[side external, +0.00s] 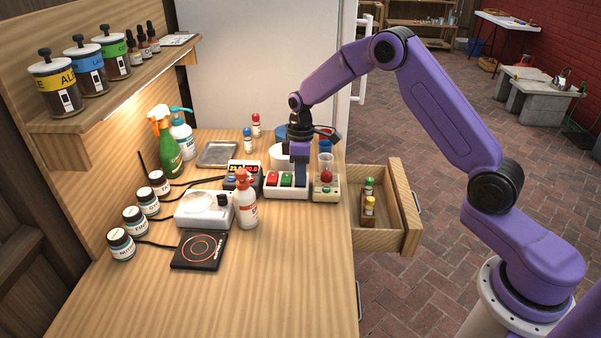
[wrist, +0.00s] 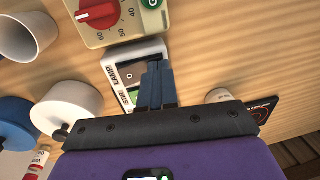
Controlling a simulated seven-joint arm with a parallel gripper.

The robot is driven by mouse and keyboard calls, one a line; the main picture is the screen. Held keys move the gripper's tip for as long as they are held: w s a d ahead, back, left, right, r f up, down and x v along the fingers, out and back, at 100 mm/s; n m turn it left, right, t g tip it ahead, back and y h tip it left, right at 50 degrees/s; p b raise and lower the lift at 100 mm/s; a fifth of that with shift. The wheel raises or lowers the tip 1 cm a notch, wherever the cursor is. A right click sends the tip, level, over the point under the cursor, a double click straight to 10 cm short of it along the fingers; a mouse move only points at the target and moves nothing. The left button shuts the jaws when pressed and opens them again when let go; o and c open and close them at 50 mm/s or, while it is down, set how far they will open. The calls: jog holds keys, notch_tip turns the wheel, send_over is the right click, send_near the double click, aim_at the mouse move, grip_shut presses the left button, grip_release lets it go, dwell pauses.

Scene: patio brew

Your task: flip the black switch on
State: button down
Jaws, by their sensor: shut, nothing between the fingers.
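A white switch box (side external: 287,192) stands near the table's right edge, with a red switch (side external: 272,178) and a green switch (side external: 287,180) on top. In the wrist view the box (wrist: 148,50) shows the labels LAMP and STIR, and a dark switch (wrist: 134,68) sits beside the LAMP label. My gripper (side external: 301,184) points down over the right end of the box. Its fingers (wrist: 156,66) are shut and empty, and they cover part of the box top. I cannot tell whether the fingertips touch the dark switch, nor which way it is tilted.
A cream timer with a red knob (side external: 326,178) stands close on the right, with a clear cup behind it. A white squeeze bottle (side external: 247,208), white stirrer (side external: 203,210) and black hot plate (side external: 200,250) are left. An open drawer (side external: 395,232) juts out right. The front table is clear.

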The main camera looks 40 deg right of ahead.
jog(key=shift+w+d+r, duration=0.3)
jog(key=shift+w+d, duration=0.2)
jog(key=shift+w, duration=0.05)
notch_tip(320, 180, up, 14)
jog(key=s+a, duration=0.1)
jog(key=shift+s, duration=0.15)
dwell(0.5)
jog(key=shift+a, duration=0.15)
